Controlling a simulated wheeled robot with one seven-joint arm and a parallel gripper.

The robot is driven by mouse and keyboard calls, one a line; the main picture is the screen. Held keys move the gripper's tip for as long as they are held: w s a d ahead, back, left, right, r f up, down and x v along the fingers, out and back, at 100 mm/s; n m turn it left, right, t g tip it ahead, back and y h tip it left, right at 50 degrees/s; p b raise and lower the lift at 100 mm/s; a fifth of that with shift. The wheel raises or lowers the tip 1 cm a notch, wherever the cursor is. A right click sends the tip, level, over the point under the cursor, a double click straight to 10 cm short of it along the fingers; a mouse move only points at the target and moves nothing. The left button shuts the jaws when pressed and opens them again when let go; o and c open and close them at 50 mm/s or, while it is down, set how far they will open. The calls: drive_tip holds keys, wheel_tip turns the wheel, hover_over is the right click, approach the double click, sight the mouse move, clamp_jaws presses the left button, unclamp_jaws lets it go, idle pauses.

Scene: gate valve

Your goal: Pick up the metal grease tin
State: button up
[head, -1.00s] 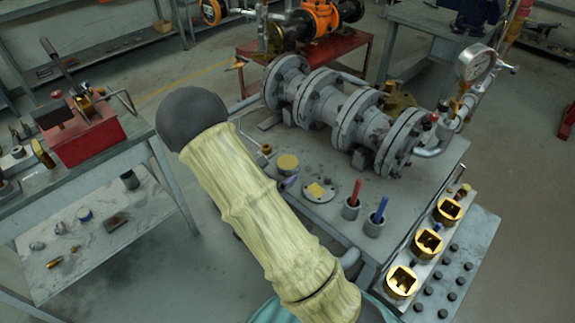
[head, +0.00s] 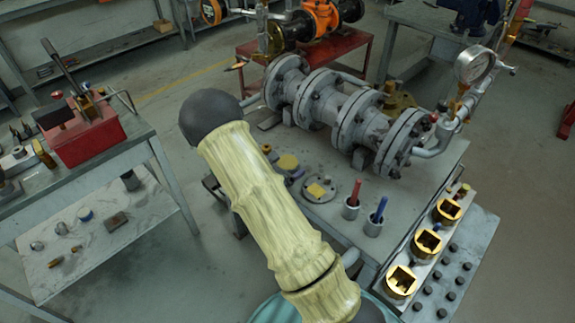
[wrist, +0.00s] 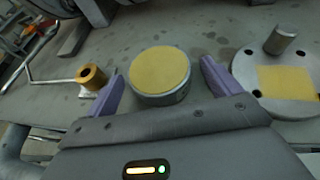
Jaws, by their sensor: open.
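The metal grease tin (wrist: 160,73) is a short round grey can with a yellow top. In the wrist view it stands on the grey bench just ahead of my gripper (wrist: 163,85). The two purple fingers are spread, one to each side of the tin, with space between them and its wall. In the head view the yellow top of the tin (head: 288,162) shows on the bench just right of my arm. My arm hides part of the bench there, and only a bit of the purple finger shows.
A round flange with a yellow square (wrist: 285,82) lies right of the tin. A brass fitting with a bent rod (wrist: 91,77) lies to the left. The large flanged valve assembly (head: 340,110) stands behind. Cups with red and blue markers (head: 373,226) stand further right.

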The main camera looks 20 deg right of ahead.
sight(284, 165)
idle(0.3)
drive_tip(key=c, duration=1.2)
wheel_tip(284, 165, up, 10)
drive_tip(key=shift+r, duration=0.1)
